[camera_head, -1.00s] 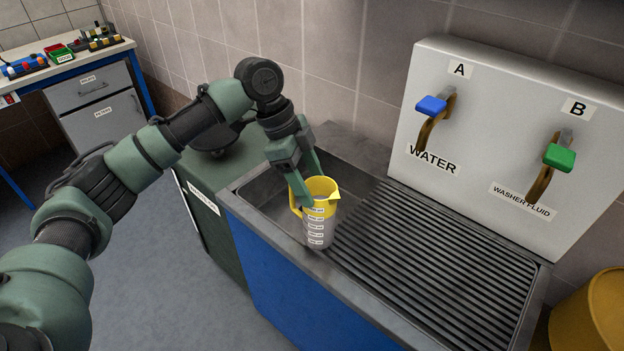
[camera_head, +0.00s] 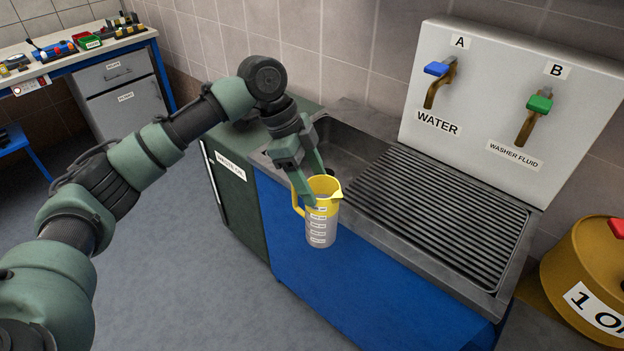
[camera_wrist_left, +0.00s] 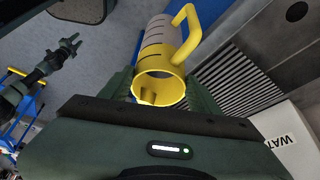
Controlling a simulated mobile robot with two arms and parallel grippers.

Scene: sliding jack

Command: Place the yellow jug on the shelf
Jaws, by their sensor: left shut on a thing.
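The yellow jug (camera_head: 321,222) has a yellow rim and handle and a pale body with measuring marks. It is upright in the head view, in front of the sink's front edge. My left gripper (camera_head: 309,194) is shut on the jug near its rim and handle. In the left wrist view the jug (camera_wrist_left: 160,84) sits between the fingers, its open mouth facing the camera. No shelf is clearly in view. My right gripper (camera_wrist_left: 66,47) appears at the left of the left wrist view, apart from the jug; its fingers are too small to judge.
The blue sink unit (camera_head: 350,290) has a ribbed drainboard (camera_head: 430,222) and a tap panel (camera_head: 505,110) behind it. A yellow barrel (camera_head: 588,270) stands at the right. A workbench (camera_head: 70,62) with tools is at the far left. Open floor (camera_head: 190,270) lies in front.

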